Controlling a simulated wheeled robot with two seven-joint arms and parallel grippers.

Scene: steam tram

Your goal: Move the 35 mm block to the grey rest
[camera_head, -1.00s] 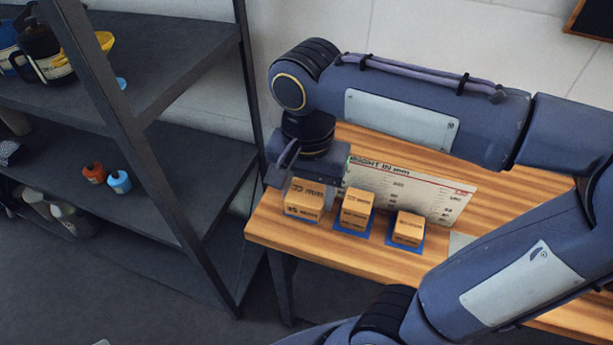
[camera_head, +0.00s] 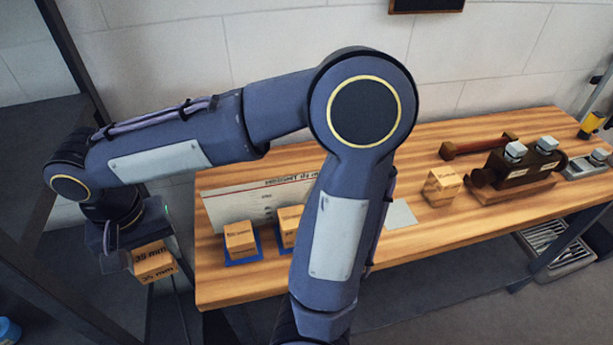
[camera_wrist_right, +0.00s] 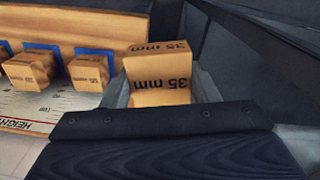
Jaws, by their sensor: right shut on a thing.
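The 35 mm block (camera_head: 153,262), a wooden cube with black lettering, is held in my right gripper (camera_head: 128,252). In the head view it hangs in the air beyond the left end of the table (camera_head: 225,290). The wrist view shows the same block (camera_wrist_right: 158,75) between the jaws, its "35 mm" lettering upside down. A flat grey square (camera_head: 400,214), which looks like the grey rest, lies bare on the table, right of my right forearm. My left gripper is not in view.
Two similar blocks (camera_head: 240,240) (camera_head: 289,225) stand on blue pads before a white height card (camera_head: 262,199). My right arm partly hides that area. A larger wooden block (camera_head: 442,187) and a dark device (camera_head: 518,168) stand farther right. A dark shelf frame (camera_head: 75,60) is close at left.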

